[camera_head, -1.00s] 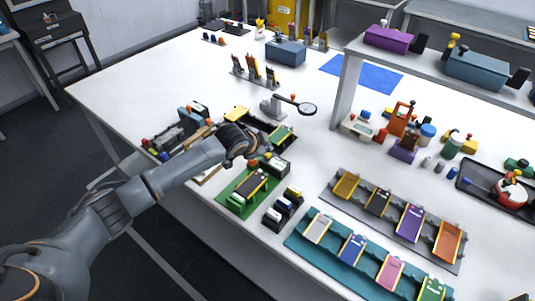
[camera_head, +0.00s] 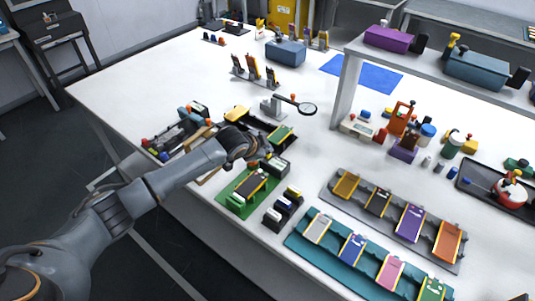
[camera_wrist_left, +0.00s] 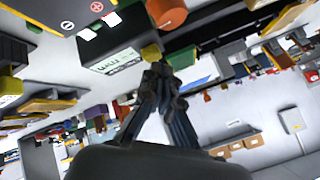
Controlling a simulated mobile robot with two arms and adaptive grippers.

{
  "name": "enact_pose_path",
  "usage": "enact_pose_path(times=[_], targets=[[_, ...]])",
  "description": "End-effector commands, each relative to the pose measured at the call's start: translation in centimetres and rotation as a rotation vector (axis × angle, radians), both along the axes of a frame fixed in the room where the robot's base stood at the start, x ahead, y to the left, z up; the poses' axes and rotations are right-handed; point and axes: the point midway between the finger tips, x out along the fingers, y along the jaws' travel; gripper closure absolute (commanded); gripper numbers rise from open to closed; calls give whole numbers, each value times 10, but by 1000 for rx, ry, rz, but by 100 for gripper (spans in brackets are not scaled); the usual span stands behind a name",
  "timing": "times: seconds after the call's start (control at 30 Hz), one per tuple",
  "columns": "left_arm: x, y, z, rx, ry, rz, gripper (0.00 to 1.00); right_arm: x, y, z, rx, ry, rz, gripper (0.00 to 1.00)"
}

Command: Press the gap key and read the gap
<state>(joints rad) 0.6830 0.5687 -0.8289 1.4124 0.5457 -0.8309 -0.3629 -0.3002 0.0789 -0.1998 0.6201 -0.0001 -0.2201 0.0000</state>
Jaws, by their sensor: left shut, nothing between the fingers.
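My left arm reaches over the table, and its gripper (camera_head: 262,160) points down at a small dark device (camera_head: 277,165) behind the green board (camera_head: 235,199). In the left wrist view my left gripper (camera_wrist_left: 162,73) is shut and empty. Its fingertips are at or very close to a yellow key (camera_wrist_left: 151,52) on a black box (camera_wrist_left: 118,40). I cannot tell whether they touch it or whether it is pressed down. The box has a pale display (camera_wrist_left: 113,62) with dark, upside-down characters, too small to read surely. My right gripper is not in view.
An orange-red knob (camera_wrist_left: 167,14) is close to the fingertips. A black rack (camera_head: 283,210) stands right of the green board, with a teal tray (camera_head: 299,241) beyond it.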

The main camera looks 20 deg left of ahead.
Motion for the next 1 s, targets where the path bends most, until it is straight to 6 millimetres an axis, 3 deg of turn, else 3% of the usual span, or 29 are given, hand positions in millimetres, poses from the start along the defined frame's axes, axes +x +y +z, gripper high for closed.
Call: enact_pose_path(times=[1.0], targets=[[0, 0, -11, 1, 2, 1, 100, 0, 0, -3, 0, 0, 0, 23]])
